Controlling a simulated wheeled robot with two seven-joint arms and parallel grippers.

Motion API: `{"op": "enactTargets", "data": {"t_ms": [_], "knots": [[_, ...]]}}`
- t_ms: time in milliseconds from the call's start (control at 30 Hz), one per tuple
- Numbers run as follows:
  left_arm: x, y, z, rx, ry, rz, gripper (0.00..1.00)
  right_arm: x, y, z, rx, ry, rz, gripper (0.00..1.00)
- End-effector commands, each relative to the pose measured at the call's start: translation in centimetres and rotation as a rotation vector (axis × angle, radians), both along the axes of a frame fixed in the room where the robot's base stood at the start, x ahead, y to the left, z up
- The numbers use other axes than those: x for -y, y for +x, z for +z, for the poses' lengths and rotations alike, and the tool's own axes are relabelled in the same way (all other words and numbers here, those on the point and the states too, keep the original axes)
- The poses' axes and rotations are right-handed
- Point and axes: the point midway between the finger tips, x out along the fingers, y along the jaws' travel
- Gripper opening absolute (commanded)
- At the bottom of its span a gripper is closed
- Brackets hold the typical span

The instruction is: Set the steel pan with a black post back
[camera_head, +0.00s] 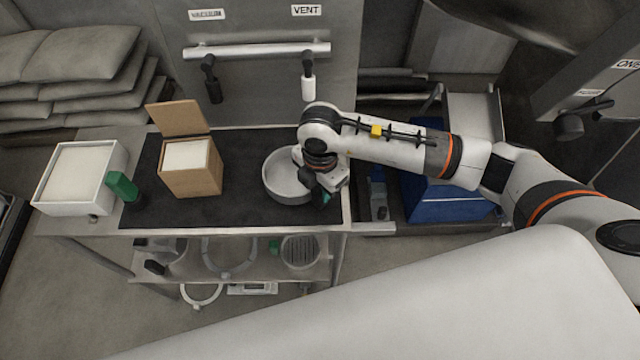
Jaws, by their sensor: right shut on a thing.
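The round steel pan (277,178) sits at the right end of the black mat (235,205) on the metal table. My right gripper (318,190) is at the pan's right side, pointing down, and is shut on the pan's post. The post itself is mostly hidden by the gripper and wrist, as is the pan's right rim. I cannot tell whether the pan rests fully on the mat or is slightly raised. My left gripper is not in view.
An open cardboard box (190,178) and a green-handled item (122,186) stand left of the pan. A white box (78,190) is at the table's left end. A steel panel with a bar handle (257,50) rises behind. A blue bin (440,200) stands right.

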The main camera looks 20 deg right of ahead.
Motion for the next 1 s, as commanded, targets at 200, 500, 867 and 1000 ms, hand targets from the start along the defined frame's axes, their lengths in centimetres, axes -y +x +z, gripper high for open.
{"op": "enactTargets", "data": {"t_ms": [200,500,867,1000], "knots": [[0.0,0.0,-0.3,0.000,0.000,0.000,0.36,0.0,0.0,-0.3,0.002,0.001,0.000,0.00],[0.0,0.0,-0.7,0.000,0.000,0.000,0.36,0.0,0.0,-0.8,0.002,0.001,0.000,0.00],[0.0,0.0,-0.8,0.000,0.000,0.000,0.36,0.0,0.0,-1.0,0.002,0.001,0.000,0.40],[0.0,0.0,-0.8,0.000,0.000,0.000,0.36,0.0,0.0,-1.0,0.001,0.000,0.000,0.40]]}}
